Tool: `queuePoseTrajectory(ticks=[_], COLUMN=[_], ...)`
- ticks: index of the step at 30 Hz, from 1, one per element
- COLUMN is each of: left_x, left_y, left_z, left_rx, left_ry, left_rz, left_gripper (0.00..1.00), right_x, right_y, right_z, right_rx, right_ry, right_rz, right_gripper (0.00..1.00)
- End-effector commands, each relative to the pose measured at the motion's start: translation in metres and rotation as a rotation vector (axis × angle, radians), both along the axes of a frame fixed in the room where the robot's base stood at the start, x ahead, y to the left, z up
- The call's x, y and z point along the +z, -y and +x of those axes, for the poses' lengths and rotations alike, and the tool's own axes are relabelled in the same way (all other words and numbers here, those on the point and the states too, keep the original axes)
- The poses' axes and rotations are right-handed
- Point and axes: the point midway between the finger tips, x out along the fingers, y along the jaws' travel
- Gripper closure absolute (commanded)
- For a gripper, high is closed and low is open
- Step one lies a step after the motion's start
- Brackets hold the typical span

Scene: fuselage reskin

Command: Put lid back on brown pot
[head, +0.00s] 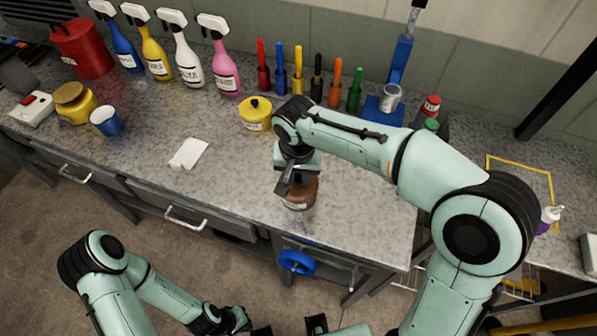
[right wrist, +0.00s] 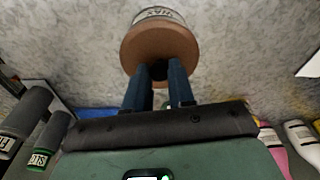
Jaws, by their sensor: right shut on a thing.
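The brown pot (head: 299,204) stands near the front edge of the grey counter, partly hidden under my right gripper (head: 291,184). In the right wrist view the round brown lid (right wrist: 138,48) lies before the fingers, and my right gripper (right wrist: 162,72) is shut on its dark knob. The pot's labelled side (right wrist: 160,13) shows just beyond the lid's rim. The lid is at the pot's mouth; I cannot tell whether it is fully seated. My left gripper (head: 238,318) is low at the bottom edge, away from the counter; its fingers are not clear.
A yellow lidded pot (head: 256,114) stands behind the brown pot. A white cloth (head: 188,153) lies to the left. Coloured markers (head: 298,80), spray bottles (head: 187,58) and a blue stand (head: 396,75) line the back. A blue handwheel (head: 297,262) is below the front edge.

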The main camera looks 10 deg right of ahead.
Motion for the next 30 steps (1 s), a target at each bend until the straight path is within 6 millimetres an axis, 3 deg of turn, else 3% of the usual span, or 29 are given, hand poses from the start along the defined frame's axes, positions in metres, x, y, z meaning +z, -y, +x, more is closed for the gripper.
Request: queuePoseTrajectory(ticks=[13,14,16,17,23,25,30], left_x=[-0.0005,-0.0005,-0.0005,-0.0005,-0.0005,-0.0005,-0.0005], left_y=[0.0000,0.0000,0.0000,0.0000,0.0000,0.0000,0.0000], left_z=[-0.0003,-0.0003,-0.0003,-0.0003,-0.0003,-0.0003,-0.0003], left_rx=[0.000,0.000,0.000,0.000,0.000,0.000,0.000], left_ry=[0.000,0.000,0.000,0.000,0.000,0.000,0.000], left_rz=[0.000,0.000,0.000,0.000,0.000,0.000,0.000], left_gripper=[1.00,1.00,1.00,1.00,1.00,1.00,1.00], right_x=[-0.0003,-0.0003,-0.0003,-0.0003,-0.0003,-0.0004,-0.0004], right_y=[0.0000,0.0000,0.0000,0.0001,0.0000,0.0001,0.0001], right_z=[-0.0002,-0.0002,-0.0002,-0.0002,-0.0003,-0.0003,-0.0003], right_rx=[0.000,0.000,0.000,0.000,0.000,0.000,0.000], right_ry=[0.000,0.000,0.000,0.000,0.000,0.000,0.000], right_rz=[0.000,0.000,0.000,0.000,0.000,0.000,0.000], right_gripper=[1.00,0.73,0.50,0.47,0.47,0.24,0.21])
